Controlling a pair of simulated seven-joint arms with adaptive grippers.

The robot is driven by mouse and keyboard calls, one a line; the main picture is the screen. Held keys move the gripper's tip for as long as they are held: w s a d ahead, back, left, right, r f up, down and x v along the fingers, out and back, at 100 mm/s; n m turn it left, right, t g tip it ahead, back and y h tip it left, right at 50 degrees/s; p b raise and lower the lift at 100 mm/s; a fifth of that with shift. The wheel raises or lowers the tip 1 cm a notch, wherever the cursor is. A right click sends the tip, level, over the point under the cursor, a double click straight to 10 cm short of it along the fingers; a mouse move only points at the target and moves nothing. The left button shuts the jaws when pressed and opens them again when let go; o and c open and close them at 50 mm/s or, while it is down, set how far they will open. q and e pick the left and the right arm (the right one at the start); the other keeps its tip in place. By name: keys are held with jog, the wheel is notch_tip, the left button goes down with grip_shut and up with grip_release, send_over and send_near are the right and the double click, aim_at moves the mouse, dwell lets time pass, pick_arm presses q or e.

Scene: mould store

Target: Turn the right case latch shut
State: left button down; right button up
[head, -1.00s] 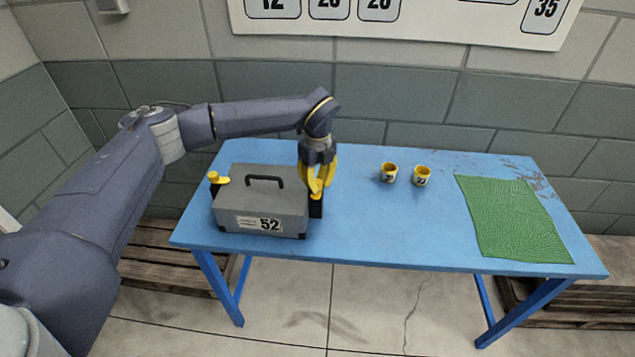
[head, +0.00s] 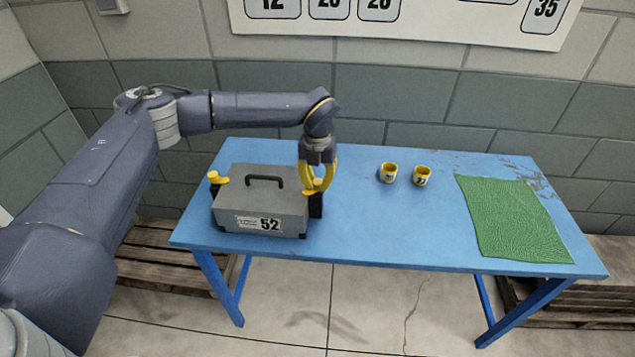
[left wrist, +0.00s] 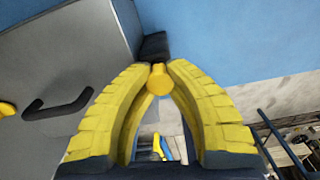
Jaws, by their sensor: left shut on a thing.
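The grey case (head: 258,202) marked 52 stands on the left part of the blue table, with a black handle on its lid. It also shows at the left of the left wrist view (left wrist: 75,60). The left latch (head: 217,179), yellow on a black mount, is on the case's left side. My left gripper (head: 316,191) points down at the case's right side. Its yellow fingers are closed around the yellow knob of the right latch (left wrist: 158,80), seen between the fingertips in the left wrist view. The fingers mostly hide this latch in the head view. My right gripper is not in view.
Two yellow cups with dark labels, a left one (head: 388,172) and a right one (head: 422,176), stand right of the case. A green cloth (head: 515,218) lies at the table's right end.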

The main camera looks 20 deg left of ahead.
aim_at(317, 182)
pick_arm(q)
jog(key=m, duration=0.3)
jog(key=shift+m, duration=2.1)
jog(key=c, duration=1.1)
grip_release()
notch_tip(317, 182, up, 12)
